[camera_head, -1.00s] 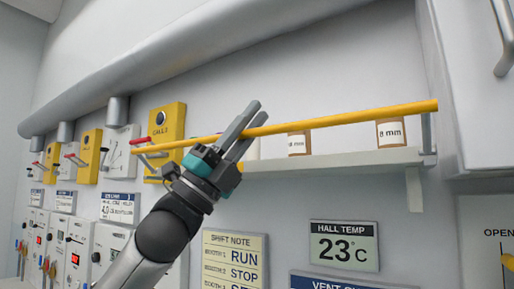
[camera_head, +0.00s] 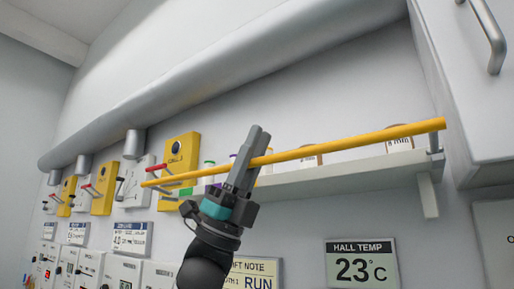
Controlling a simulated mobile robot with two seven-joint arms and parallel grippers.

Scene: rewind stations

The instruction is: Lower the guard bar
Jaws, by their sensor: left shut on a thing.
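The guard bar (camera_head: 345,143) is a long yellow rod running across the front of a wall shelf. Its right end is higher in the picture, by a post at the shelf's right end, and its left end is by the yellow wall box. My left gripper (camera_head: 252,162) comes up from below with its grey fingers closed around the bar, left of its middle. The part of the bar between the fingers is hidden. My right gripper is not in view.
The white shelf (camera_head: 340,176) holds jars and small bottles behind the bar. A large grey pipe (camera_head: 230,75) runs above. Yellow boxes (camera_head: 180,158) with levers are on the wall at left. A cabinet with a handle (camera_head: 487,38) is at upper right.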

